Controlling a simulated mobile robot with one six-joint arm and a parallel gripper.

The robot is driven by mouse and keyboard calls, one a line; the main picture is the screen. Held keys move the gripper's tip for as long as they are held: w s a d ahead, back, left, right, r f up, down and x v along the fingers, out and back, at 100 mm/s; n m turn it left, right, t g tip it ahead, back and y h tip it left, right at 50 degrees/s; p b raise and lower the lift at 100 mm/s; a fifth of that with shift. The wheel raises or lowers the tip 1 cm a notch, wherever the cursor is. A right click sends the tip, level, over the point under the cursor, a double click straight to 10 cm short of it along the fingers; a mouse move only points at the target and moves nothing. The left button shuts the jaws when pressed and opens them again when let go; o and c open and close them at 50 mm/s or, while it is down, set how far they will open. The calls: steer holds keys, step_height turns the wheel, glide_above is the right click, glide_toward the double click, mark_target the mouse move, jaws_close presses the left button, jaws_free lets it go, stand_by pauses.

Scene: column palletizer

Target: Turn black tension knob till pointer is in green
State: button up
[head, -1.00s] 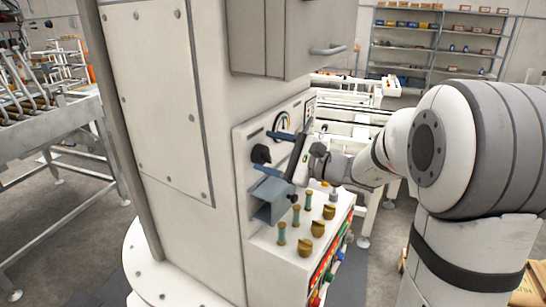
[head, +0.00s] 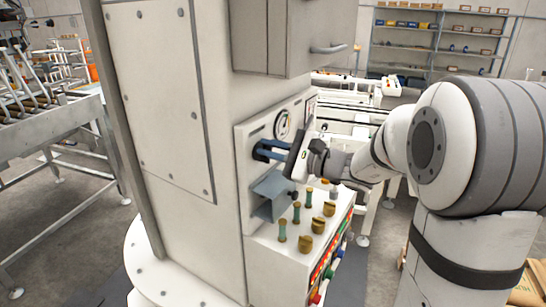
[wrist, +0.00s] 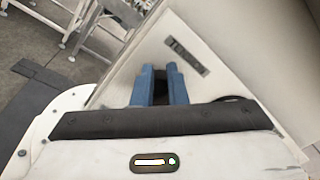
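The black tension knob (head: 257,152) is on the upright white panel of the column and is mostly hidden by the blue fingers. My gripper (head: 262,149) reaches it from the right. Its two fingers have closed in on either side of the knob. In the wrist view the fingers (wrist: 159,80) are close together with the dark knob (wrist: 160,88) between them. The round gauge (head: 283,124) with a white face sits above the knob on the panel. Its pointer is too small to read for certain.
A blue-grey bracket (head: 268,193) juts from the panel just below my gripper. Under it, a ledge carries several green and brass posts (head: 304,242), with coloured buttons along its side. A grey cabinet (head: 290,35) overhangs above.

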steer(key=shift+w+d+f, duration=0.15)
jaws_close()
steer(key=shift+f, duration=0.2)
steer(key=shift+o, duration=1.4)
jaws_free()
steer(key=o, duration=0.5)
steer(key=shift+w+d, duration=0.1)
steer(key=shift+w, duration=0.15)
steer(key=shift+c, duration=0.2)
steer(key=o, duration=0.6)
steer(key=shift+s, duration=0.1)
steer(key=shift+s+d+r+b, duration=0.25)
steer(key=shift+s+d, duration=0.55)
steer(key=shift+d, duration=0.2)
steer(key=shift+s+d+r+b, duration=0.2)
steer(key=shift+s+d+b, duration=0.1)
steer(key=shift+s+d, duration=0.65)
steer(key=shift+s+d+r+b, duration=0.25)
steer(key=shift+s+d, duration=0.4)
steer(key=shift+d, duration=0.45)
